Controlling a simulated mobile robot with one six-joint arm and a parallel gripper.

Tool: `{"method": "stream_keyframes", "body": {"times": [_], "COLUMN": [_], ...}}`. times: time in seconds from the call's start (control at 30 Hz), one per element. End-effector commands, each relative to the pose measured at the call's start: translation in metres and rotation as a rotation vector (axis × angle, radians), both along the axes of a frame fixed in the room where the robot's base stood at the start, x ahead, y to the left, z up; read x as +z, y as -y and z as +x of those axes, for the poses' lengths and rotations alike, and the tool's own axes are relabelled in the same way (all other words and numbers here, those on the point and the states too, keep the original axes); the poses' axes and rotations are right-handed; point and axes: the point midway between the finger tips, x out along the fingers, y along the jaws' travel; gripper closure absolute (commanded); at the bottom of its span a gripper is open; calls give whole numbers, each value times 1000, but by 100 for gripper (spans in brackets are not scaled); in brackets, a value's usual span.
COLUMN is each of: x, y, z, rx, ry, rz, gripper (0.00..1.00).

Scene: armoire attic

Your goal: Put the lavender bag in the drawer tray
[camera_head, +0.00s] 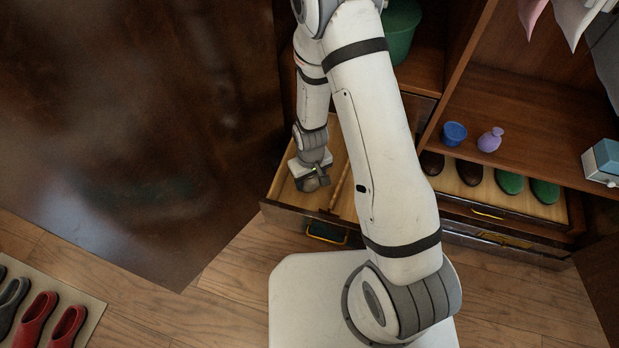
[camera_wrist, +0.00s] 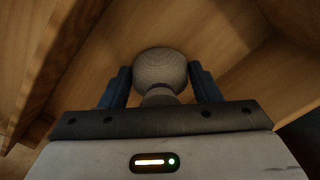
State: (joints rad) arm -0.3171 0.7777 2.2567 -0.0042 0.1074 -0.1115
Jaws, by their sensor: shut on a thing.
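My gripper (camera_head: 311,183) is low over the open wooden drawer (camera_head: 286,213), at its left part. The bag is between the fingers, over or on the pale wooden drawer floor (camera_wrist: 222,35). I cannot tell whether it touches the floor. In the head view the bag is mostly hidden by my gripper. A wooden divider (camera_head: 341,188) runs along the drawer; my arm hides its right part.
A blue pot (camera_head: 454,133) and a purple pouch-shaped thing (camera_head: 490,139) stand on the shelf at right. Brown and green shoes (camera_head: 510,181) lie in a lower drawer. A large dark panel (camera_head: 130,120) stands left. Red slippers (camera_head: 38,320) lie on a mat.

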Motion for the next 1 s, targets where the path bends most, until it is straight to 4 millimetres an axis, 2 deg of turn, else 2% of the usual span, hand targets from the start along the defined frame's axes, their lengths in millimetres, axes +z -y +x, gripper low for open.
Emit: {"method": "stream_keyframes", "body": {"times": [0.07,0.1,0.33,0.67,0.77,1.0], "x": [-1,0,0,6,21,73], "y": [0,0,0,-1,-1,-1], "z": [0,0,0,0,1,1], "rx": [0,0,1,1,2,2], "ry": [0,0,0,2,4,4], "rz": [0,0,0,1,2,2], "gripper": [65,40,21,21,21,21]}}
